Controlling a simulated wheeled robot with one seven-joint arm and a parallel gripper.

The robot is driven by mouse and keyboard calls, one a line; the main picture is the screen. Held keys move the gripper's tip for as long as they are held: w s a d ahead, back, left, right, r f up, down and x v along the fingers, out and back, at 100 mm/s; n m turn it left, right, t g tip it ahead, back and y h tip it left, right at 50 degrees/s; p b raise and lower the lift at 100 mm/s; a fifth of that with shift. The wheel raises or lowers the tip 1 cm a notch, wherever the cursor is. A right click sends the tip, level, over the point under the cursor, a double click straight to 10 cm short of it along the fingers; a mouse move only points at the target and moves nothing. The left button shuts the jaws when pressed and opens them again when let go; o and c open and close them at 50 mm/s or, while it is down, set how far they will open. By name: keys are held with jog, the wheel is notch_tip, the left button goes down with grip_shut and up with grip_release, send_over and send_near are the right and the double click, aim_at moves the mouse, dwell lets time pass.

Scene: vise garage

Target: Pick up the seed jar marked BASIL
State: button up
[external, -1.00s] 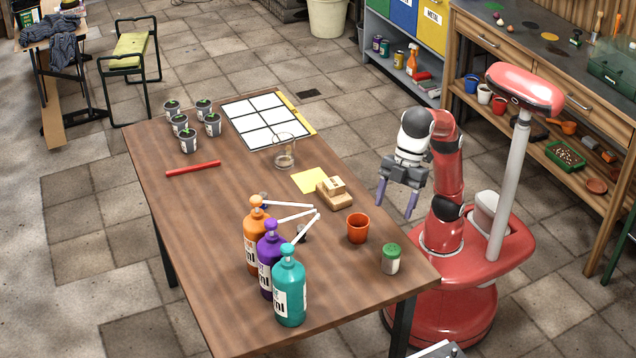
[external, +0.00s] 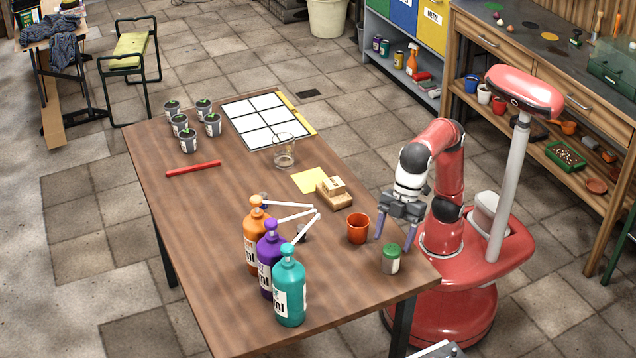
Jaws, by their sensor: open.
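A small jar (external: 390,262) with a green lid and a pale label stands upright near the right front corner of the table. Its label is too small to read, so I cannot tell whether it says BASIL. My gripper (external: 393,238) is open and empty, pointing down, just behind and above the jar. Its two fingers are apart, one toward the orange pot and one to the right. I see no contact with the jar.
An orange pot (external: 358,229) stands close to the left of my gripper. Teal (external: 289,290), purple (external: 270,262) and orange (external: 256,235) pump bottles stand further left. A wooden block (external: 335,193) and a glass (external: 284,153) are farther back. The table's right edge (external: 425,272) is near the jar.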

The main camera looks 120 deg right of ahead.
aim_at(393, 246)
jog(key=b+x, duration=0.1)
jog(key=x, duration=0.4)
jog(key=shift+s+a+f, duration=0.1)
jog(key=shift+a+f, duration=0.1)
jog(key=shift+f, duration=0.05)
jog(key=shift+c, duration=0.2)
jog(key=c, duration=1)
jog(key=shift+r, duration=0.1)
jog(key=shift+c, duration=0.2)
